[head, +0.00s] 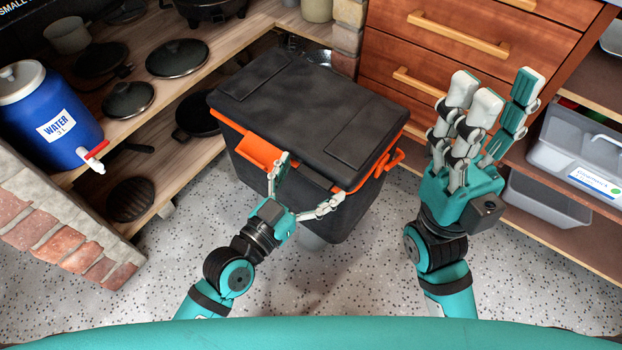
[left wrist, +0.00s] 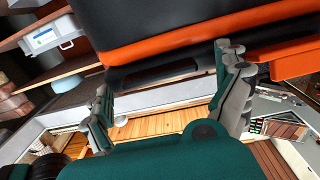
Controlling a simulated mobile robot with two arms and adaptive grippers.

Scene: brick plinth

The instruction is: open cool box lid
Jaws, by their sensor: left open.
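The cool box (head: 270,163) stands on the floor, with a black lid (head: 310,108) lying shut on top and an orange rim showing under it. My left gripper (head: 308,181) is open at the front edge of the box, its fingers spread along the orange rim. In the left wrist view, the open fingers (left wrist: 166,75) are on either side of a dark front part below the orange rim (left wrist: 180,45); I cannot tell if they touch it. My right gripper (head: 492,98) is raised to the right of the box, fingers spread, empty.
Wooden shelves with pans (head: 178,58) and a blue water container (head: 50,115) stand at the left, beside a brick plinth (head: 70,240). Wooden drawers (head: 480,40) are behind. A grey bin (head: 575,150) sits on right-hand shelves. The speckled floor (head: 345,285) in front is clear.

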